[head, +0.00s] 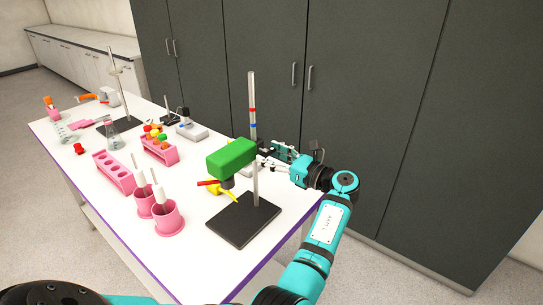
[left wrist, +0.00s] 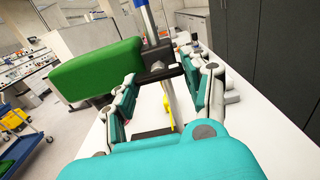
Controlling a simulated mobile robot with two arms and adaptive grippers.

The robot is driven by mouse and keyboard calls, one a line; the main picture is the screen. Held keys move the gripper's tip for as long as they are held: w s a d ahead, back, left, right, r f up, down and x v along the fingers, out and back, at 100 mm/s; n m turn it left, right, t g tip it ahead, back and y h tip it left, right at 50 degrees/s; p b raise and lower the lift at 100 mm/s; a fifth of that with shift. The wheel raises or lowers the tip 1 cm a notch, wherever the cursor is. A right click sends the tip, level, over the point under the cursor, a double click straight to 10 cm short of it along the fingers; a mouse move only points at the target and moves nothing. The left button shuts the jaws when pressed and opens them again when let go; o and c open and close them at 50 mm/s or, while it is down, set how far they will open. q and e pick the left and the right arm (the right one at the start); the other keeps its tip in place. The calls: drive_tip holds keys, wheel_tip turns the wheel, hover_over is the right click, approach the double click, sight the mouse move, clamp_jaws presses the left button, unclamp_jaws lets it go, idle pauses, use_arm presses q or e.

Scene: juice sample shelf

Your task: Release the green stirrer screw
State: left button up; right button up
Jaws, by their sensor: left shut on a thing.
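The green stirrer (head: 230,158) is a block mounted on a vertical rod (head: 256,184) above a black base plate (head: 243,220). In the left wrist view the green block (left wrist: 95,70) is left of the fingers. The dark screw (left wrist: 157,70) sits beside the block at the rod, between my left fingertips. My left gripper (head: 270,158) reaches in from the right of the stirrer. It is shut on the screw; the fingers also show in the left wrist view (left wrist: 160,75). The exact contact is small in the head view. My right gripper is not in view.
Two pink cups (head: 168,220) with white-topped tools stand left of the base. Pink racks (head: 113,172), a flask (head: 113,137) and another stand (head: 118,85) are farther back. Dark cabinets (head: 390,100) rise behind the table. Some white tabletop (head: 215,270) near the front is clear.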

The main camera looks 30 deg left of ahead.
use_arm(q)
drive_tip(key=c, duration=0.3)
drive_tip(key=shift+w+r+n+b, duration=0.1)
drive_tip(key=shift+r+n+b, duration=0.05)
drive_tip(key=shift+n+b, duration=4)
drive_tip(key=shift+w+r+n+b, duration=0.1)
drive_tip(key=shift+r+n+b, duration=0.05)
drive_tip(key=shift+n+b, duration=4)
use_arm(e)
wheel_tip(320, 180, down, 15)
drive_tip(key=p, duration=0.1)
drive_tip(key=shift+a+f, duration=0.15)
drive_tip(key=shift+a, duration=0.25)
use_arm(q)
drive_tip(key=shift+n, duration=0.8)
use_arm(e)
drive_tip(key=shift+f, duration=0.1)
use_arm(q)
drive_tip(key=shift+r, duration=0.1)
